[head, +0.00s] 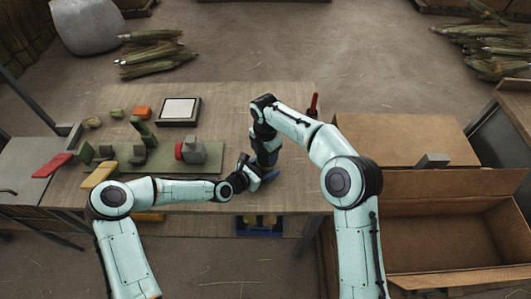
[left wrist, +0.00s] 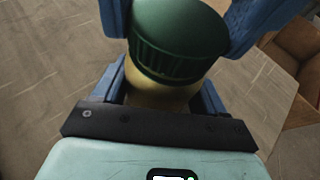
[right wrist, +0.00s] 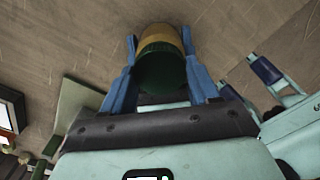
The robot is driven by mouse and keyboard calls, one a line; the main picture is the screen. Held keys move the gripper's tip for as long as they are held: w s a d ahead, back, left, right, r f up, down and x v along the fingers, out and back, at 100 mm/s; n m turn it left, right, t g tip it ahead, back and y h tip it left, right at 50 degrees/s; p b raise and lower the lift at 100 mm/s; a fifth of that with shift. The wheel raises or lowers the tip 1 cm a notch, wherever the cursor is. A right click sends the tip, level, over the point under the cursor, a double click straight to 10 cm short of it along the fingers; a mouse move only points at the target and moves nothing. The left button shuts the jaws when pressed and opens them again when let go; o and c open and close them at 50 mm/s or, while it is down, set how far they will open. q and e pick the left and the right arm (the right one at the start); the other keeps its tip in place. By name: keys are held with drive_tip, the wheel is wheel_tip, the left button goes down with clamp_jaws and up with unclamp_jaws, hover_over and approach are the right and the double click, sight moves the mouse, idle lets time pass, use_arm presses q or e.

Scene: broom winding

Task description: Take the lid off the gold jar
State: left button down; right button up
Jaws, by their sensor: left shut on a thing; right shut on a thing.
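The gold jar (left wrist: 158,95) carries a dark green ribbed lid (left wrist: 180,35), and no gap shows between them. In the right wrist view the lid (right wrist: 160,70) is nearer the camera, with the gold body (right wrist: 160,36) beyond it. My left gripper (left wrist: 165,80) is shut on the jar's gold body. My right gripper (right wrist: 160,55) is shut, with its blue fingers on either side of the lid. In the head view my right gripper (head: 266,160) and left gripper (head: 249,176) meet near the table's front right, hiding most of the jar.
A red upright object (head: 313,105) stands at the right edge. An open cardboard box (head: 455,255) lies to the right.

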sight(266, 156)
drive_tip(key=shift+r, duration=0.15)
drive_tip(key=shift+r, duration=0.95)
drive_tip(key=shift+r, duration=2)
use_arm(q)
unclamp_jaws()
